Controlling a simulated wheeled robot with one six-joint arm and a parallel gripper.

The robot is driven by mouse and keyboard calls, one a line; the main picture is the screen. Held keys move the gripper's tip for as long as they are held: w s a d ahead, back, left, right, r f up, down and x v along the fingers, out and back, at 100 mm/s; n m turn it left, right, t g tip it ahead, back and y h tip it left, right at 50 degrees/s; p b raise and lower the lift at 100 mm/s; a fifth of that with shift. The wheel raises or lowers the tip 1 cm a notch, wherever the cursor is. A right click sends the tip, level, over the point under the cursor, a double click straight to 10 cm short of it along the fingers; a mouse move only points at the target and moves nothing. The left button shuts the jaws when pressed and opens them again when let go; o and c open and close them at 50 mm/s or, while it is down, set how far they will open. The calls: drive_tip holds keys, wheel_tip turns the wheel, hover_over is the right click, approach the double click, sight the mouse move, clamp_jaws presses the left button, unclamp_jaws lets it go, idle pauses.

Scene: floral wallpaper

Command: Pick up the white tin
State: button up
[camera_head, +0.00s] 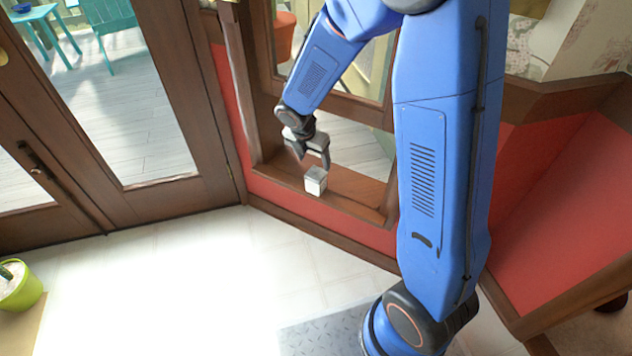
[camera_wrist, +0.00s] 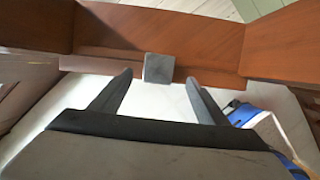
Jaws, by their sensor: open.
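The white tin (camera_head: 316,180) is a small, pale, box-shaped thing standing on the wooden window sill (camera_head: 352,204). In the wrist view the tin (camera_wrist: 159,68) looks grey and sits just beyond the fingertips, roughly midway between them. My gripper (camera_head: 313,160) is open and empty, close above the tin in the head view. In the wrist view the two fingers of my gripper (camera_wrist: 158,76) are spread wide apart. The tin's far side is hidden.
The window frame (camera_head: 345,92) rises behind the sill, with side posts at both ends. A glass door (camera_head: 120,100) stands at the left. A green pot (camera_head: 22,290) is at the lower left. The tiled floor (camera_head: 190,280) is clear in the middle.

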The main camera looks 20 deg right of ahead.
sight(317, 172)
drive_tip(key=x, duration=0.8)
drive_tip(key=shift+f, duration=0.15)
drive_tip(key=shift+x, duration=2.7)
drive_tip(key=shift+s+a, duration=0.1)
drive_tip(key=shift+a, duration=0.15)
drive_tip(key=c, duration=1.3)
